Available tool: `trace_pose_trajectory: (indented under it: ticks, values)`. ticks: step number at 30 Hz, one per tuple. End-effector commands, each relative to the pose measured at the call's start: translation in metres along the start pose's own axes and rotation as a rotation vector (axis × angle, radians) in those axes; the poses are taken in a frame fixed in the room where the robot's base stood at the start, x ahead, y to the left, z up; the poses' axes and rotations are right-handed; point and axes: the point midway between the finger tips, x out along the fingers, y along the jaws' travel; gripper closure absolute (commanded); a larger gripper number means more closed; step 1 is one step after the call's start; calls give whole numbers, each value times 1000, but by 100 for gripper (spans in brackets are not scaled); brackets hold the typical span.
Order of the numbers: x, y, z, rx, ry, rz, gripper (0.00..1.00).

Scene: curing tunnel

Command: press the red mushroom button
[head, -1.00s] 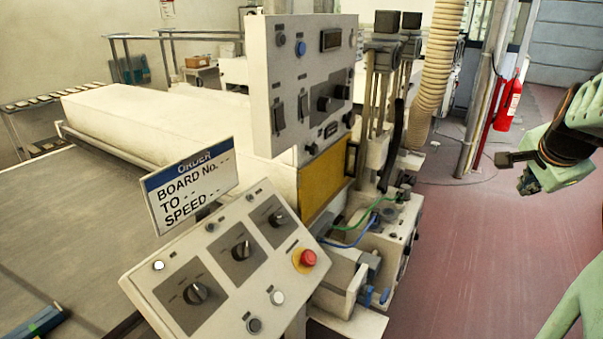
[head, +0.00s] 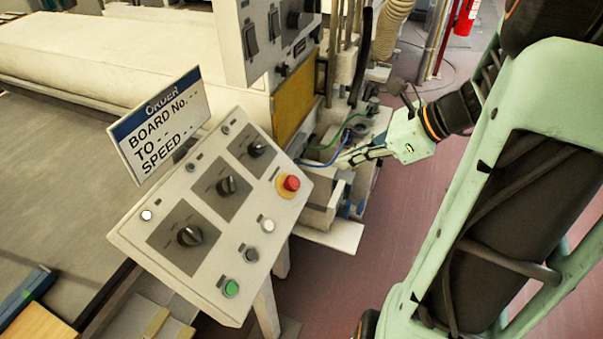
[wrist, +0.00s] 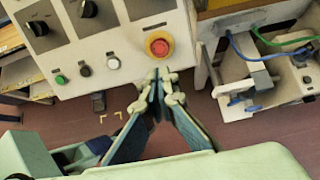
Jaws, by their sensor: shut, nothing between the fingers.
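The red mushroom button (head: 291,183) sits on a yellow ring at the right edge of the slanted control panel (head: 130,232). In the wrist view the red button (wrist: 159,47) is at upper middle, just beyond my fingertips. My gripper (head: 338,163) is to the right of the button in the head view, its fingers pointing left. In the wrist view my gripper (wrist: 160,76) is shut and empty, its fingertips close below the button. A gap seems to remain between them; I cannot tell its exact size.
The panel also carries black knobs (head: 227,185), a green button (head: 231,288) and a white button (head: 268,226). An order sign (head: 160,122) stands behind it. Blue and green cables (wrist: 262,50) run near a white machine unit to the right. Red floor lies below.

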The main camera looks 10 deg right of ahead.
Motion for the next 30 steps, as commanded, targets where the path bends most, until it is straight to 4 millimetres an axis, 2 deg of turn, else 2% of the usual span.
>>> trace_pose_trajectory:
  ticks: [5, 8, 11, 21, 25, 30]
  values:
    - [2, 0, 0, -2, 1, 1, 100]
    - [11, 1, 0, -2, 2, 4, 100]
    - [27, 1, 0, -1, 2, 6, 100]
    - [99, 1, -1, -1, 3, 5, 100]
    - [120, 1, -1, -1, 3, 4, 100]
    - [136, 0, -1, -3, 3, 1, 100]
